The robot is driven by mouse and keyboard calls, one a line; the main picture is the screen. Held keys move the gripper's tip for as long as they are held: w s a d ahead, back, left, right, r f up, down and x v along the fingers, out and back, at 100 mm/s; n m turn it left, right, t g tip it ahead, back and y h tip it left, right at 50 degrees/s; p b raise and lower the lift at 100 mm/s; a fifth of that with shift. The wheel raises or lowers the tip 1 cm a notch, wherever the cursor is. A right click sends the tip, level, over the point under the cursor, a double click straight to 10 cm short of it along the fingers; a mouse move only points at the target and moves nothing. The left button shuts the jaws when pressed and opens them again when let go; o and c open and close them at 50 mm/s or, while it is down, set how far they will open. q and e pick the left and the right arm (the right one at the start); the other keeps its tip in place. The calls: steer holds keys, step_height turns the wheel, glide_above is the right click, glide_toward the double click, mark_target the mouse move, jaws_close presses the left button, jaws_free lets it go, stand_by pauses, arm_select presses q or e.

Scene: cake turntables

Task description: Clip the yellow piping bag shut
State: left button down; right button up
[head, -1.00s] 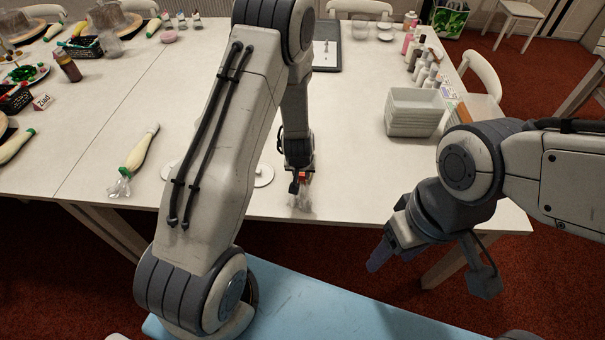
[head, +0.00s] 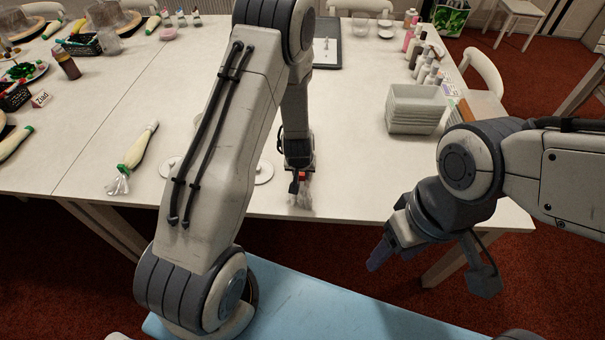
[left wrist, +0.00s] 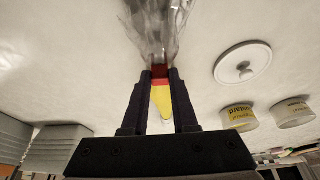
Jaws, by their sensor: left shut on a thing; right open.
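My left gripper (head: 301,176) is low over the table's front edge. In the left wrist view its fingers (left wrist: 160,74) are shut on a red clip (left wrist: 160,71). The yellow piping bag (left wrist: 161,108) shows between the fingers, with the clip across its neck. The bag's clear, crumpled plastic end (left wrist: 156,32) fans out beyond the clip; it also shows in the head view (head: 301,198). My left arm hides most of the bag in the head view. My right gripper (head: 378,256) is open and empty, off the table's front edge.
A cream piping bag (head: 138,148) with a green band lies at left on the white table (head: 345,130). Stacked grey bins (head: 414,108) stand at right, with bottles behind. A white knobbed lid (left wrist: 243,65) and two labelled tubs (left wrist: 239,117) are near the bag.

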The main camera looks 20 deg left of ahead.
arm_select(q)
steer(key=shift+f+b, duration=0.6)
steer(key=shift+f, duration=0.1)
stand_by(0.7)
steer(key=c, duration=0.6)
jaws_free()
steer(key=shift+r, duration=0.15)
step_height(320, 180, up, 6)
steer(key=p, duration=0.5)
steer(key=shift+p, duration=0.4)
steer(key=shift+d, duration=0.1)
